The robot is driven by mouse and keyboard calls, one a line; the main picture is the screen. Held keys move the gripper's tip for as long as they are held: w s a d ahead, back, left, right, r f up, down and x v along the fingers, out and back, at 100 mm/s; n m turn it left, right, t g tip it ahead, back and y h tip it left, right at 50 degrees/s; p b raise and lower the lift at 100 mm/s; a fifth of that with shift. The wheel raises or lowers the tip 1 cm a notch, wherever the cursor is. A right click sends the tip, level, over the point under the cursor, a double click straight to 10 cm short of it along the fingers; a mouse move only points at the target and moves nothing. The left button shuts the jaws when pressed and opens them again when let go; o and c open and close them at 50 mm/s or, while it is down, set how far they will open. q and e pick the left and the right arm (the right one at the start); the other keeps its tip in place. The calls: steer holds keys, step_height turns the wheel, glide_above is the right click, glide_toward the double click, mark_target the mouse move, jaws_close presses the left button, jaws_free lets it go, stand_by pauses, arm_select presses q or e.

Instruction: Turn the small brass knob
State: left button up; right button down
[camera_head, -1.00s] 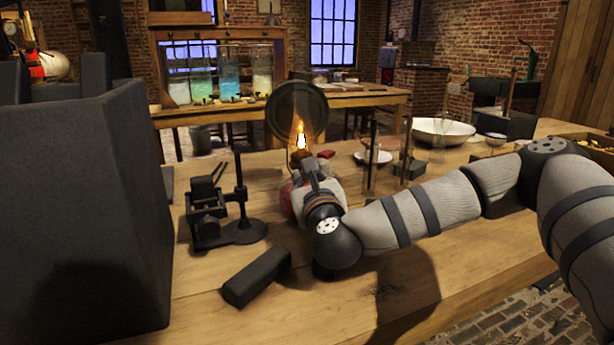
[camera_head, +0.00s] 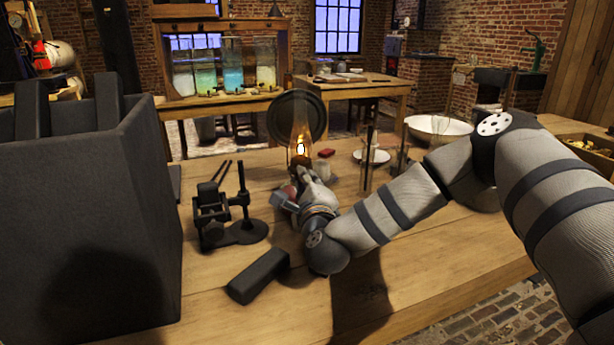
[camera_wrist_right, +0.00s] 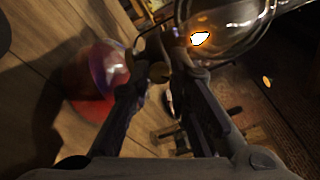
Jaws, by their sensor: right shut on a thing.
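A lit oil lamp stands on the wooden bench, with a glass chimney (camera_head: 301,125) and a small flame. Its chimney and flame also show at the top of the right wrist view (camera_wrist_right: 225,25). A red rounded part (camera_wrist_right: 100,90) shows on the left there. My right gripper (camera_head: 299,184) is at the lamp's burner, just below the chimney. In the wrist view its fingers (camera_wrist_right: 163,66) meet on a small brass knob (camera_wrist_right: 160,73), mostly hidden by the fingertips. The knob itself is hidden in the head view. My left gripper is not in view.
A round dark disc (camera_head: 297,103) stands behind the chimney. A black metal stand (camera_head: 240,212) and a dark block (camera_head: 258,276) are left of my right forearm. A large dark box (camera_head: 90,210) fills the left. A white dish (camera_head: 372,156) lies beyond the arm.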

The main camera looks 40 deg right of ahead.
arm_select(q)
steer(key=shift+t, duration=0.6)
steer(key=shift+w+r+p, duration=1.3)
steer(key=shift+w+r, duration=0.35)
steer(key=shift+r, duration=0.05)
arm_select(e)
steer(key=shift+n, duration=3.5)
steer(key=c, duration=1.5)
jaws_free()
steer(key=v, duration=1.2)
steer(key=shift+a, duration=0.1)
